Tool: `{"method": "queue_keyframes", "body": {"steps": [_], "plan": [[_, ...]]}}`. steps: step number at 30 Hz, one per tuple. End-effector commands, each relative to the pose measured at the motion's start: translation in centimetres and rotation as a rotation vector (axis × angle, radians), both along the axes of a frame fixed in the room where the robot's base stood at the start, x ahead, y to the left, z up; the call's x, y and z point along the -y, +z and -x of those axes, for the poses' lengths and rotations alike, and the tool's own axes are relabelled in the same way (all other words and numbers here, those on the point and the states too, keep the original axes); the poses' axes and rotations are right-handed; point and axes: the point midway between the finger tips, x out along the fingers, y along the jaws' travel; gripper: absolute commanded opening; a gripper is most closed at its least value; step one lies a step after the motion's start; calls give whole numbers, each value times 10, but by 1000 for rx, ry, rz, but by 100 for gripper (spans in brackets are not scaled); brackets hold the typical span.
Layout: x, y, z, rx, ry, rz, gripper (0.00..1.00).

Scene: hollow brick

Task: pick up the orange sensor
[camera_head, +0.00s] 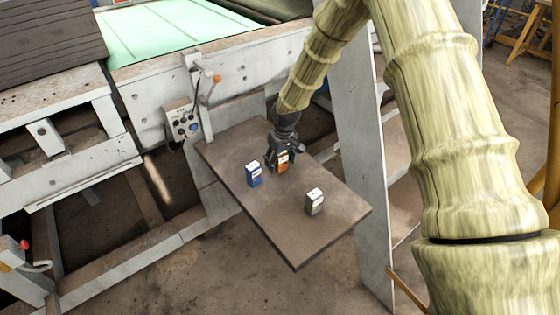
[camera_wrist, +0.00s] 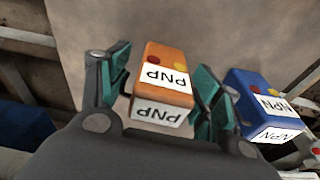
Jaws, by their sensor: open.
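My gripper (camera_head: 278,164) is open, down at the sensor. In the wrist view my gripper (camera_wrist: 162,90) has one green-padded finger on each side of the orange sensor. The left finger shows a small gap; whether the right finger touches it, I cannot tell.
A blue sensor (camera_head: 254,174) stands close beside my gripper; it also shows in the wrist view (camera_wrist: 258,100), near the right finger. A grey sensor (camera_head: 314,202) stands nearer the board's front. The board (camera_head: 297,240) is otherwise bare. A control box (camera_head: 182,122) stands behind it.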

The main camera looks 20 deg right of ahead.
Motion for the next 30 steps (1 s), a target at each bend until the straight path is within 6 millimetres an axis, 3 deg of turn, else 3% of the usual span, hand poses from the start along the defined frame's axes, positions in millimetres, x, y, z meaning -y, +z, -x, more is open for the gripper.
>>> {"method": "queue_keyframes", "body": {"steps": [2, 11, 22, 30], "plan": [[0, 0, 0, 0, 0, 0, 64], [0, 0, 0, 0, 0, 0, 13], [0, 6, -1, 2, 0, -1, 13], [0, 43, -1, 3, 1, 0, 13]]}}
